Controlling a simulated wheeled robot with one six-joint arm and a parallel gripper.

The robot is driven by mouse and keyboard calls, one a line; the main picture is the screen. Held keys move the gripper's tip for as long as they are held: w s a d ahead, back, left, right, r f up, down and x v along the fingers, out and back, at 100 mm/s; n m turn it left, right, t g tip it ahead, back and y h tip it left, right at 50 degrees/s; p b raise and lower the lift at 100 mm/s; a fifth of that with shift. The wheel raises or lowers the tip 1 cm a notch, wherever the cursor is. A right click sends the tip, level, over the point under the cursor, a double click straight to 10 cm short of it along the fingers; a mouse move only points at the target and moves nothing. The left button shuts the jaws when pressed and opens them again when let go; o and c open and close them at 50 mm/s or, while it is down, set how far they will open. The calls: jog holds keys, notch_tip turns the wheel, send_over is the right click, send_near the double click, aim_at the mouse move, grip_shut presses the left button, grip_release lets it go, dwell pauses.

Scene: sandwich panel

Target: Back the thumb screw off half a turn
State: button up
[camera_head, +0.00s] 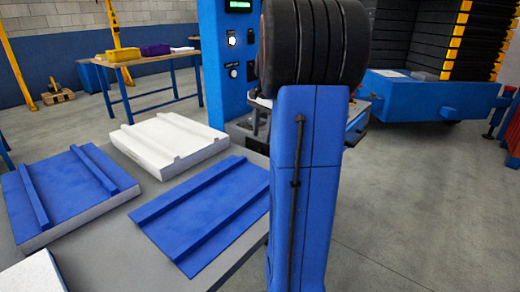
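I cannot make out the thumb screw in this view. My arm, blue with a black ribbed joint, stands upright close in front and covers the middle of the picture. My gripper does not show. A blue machine cabinet (210,60) with a green-lit display (240,4) and round dials stands just left of my arm. Part of the cabinet and the equipment low beside it is hidden behind my arm.
A grey table (110,262) at front left carries a white ribbed panel (172,140), a blue-topped panel (70,190) and a flat blue ribbed sheet (205,210). A wooden bench (150,61) stands behind. A blue cart (430,98) is at back right. The right floor is clear.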

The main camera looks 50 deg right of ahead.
aim_at(259, 151)
jog(key=f, duration=0.5)
jog(key=w+f, duration=0.1)
jog(key=f, duration=0.1)
jog(key=shift+f, duration=0.25)
grip_shut()
jog(key=shift+a, duration=0.1)
